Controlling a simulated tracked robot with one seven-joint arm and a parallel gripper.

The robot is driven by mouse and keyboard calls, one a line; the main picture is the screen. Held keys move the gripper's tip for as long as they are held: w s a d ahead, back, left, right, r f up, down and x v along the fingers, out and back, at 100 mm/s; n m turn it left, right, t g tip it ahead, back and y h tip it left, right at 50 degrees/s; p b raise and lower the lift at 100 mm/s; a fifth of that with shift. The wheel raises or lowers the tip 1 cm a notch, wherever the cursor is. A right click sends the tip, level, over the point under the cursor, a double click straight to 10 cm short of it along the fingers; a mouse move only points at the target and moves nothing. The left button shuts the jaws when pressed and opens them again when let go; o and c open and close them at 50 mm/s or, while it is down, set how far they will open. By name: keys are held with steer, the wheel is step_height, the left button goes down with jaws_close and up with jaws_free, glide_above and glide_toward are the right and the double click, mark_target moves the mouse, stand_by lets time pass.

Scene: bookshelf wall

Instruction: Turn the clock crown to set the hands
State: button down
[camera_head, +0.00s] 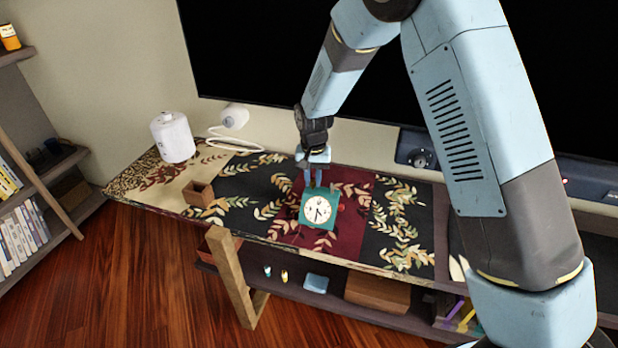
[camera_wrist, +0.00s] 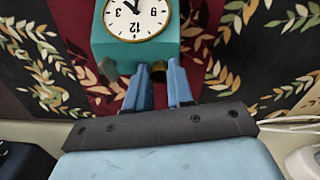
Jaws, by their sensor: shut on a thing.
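The teal clock (camera_head: 319,208) with a white round dial and dark hands stands on the dark red part of the patterned cloth. In the wrist view the clock (camera_wrist: 112,45) shows upside down, cut off by the top edge. My gripper (camera_head: 314,184) is at the clock's top side, coming from the wall side. In the wrist view its two blue fingers (camera_wrist: 158,72) reach the clock's edge by the 12 and are shut on the clock crown, which is mostly hidden between them.
A small wooden box (camera_head: 198,194) and a white canister (camera_head: 173,137) stand to the left on the table. A dark screen (camera_head: 290,50) is behind. A red item (camera_wrist: 108,69) sits beside the clock.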

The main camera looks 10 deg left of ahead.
mark_target(313, 181)
steer(key=c, duration=1)
jaws_free()
steer(key=shift+r, duration=0.1)
step_height(313, 181, up, 14)
steer(key=shift+f, duration=0.25)
